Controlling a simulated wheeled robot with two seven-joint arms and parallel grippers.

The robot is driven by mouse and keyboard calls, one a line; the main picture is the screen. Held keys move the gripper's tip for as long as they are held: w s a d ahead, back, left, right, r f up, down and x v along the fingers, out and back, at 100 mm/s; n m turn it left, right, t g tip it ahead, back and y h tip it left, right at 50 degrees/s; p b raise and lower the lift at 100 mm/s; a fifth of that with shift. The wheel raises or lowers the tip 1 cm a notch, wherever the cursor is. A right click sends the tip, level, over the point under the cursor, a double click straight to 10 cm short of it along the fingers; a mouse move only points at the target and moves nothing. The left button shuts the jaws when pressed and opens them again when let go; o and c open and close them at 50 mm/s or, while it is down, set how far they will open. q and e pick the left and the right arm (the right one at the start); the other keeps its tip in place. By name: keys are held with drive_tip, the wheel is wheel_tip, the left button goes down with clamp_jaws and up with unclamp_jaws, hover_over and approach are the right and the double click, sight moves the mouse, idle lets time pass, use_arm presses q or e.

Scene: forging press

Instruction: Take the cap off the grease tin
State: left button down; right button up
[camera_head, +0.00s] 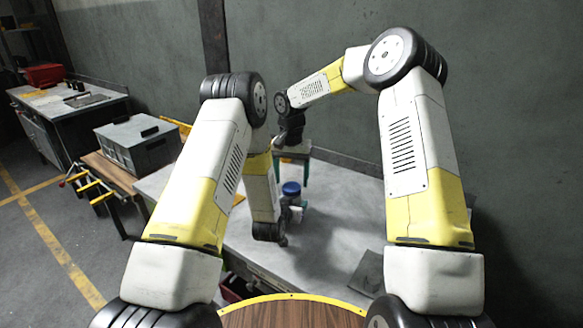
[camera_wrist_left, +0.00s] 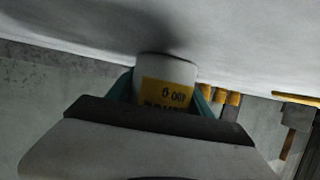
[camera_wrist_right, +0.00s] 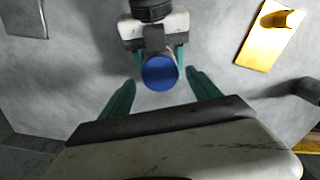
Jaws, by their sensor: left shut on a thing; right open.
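The grease tin has a blue cap (camera_head: 291,188) and stands on the grey table; its white body with a yellow label (camera_wrist_left: 168,90) shows upside down in the left wrist view. My left gripper (camera_head: 291,206) is shut on the tin's body, a teal finger on each side. The cap is on the tin and also shows in the right wrist view (camera_wrist_right: 160,73). My right gripper (camera_head: 291,176) is open and points down over the tin. In the right wrist view its teal fingers (camera_wrist_right: 162,92) are spread either side of the cap, not touching it.
The grey table (camera_head: 335,235) is mostly clear around the tin. A dark flat plate (camera_head: 368,272) lies at its right. A yellow tray (camera_wrist_right: 270,35) shows in the right wrist view. A grey crate (camera_head: 138,145) stands at the left, and a wall rises behind.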

sight(298, 199)
drive_tip(key=shift+f, duration=1.25)
drive_tip(key=c, duration=1.4)
drive_tip(key=n, duration=0.6)
drive_tip(key=shift+n, duration=0.4)
drive_tip(key=shift+c, duration=0.2)
drive_tip(key=o, duration=1.5)
drive_tip(key=shift+o, duration=0.2)
drive_tip(key=shift+r, duration=0.1)
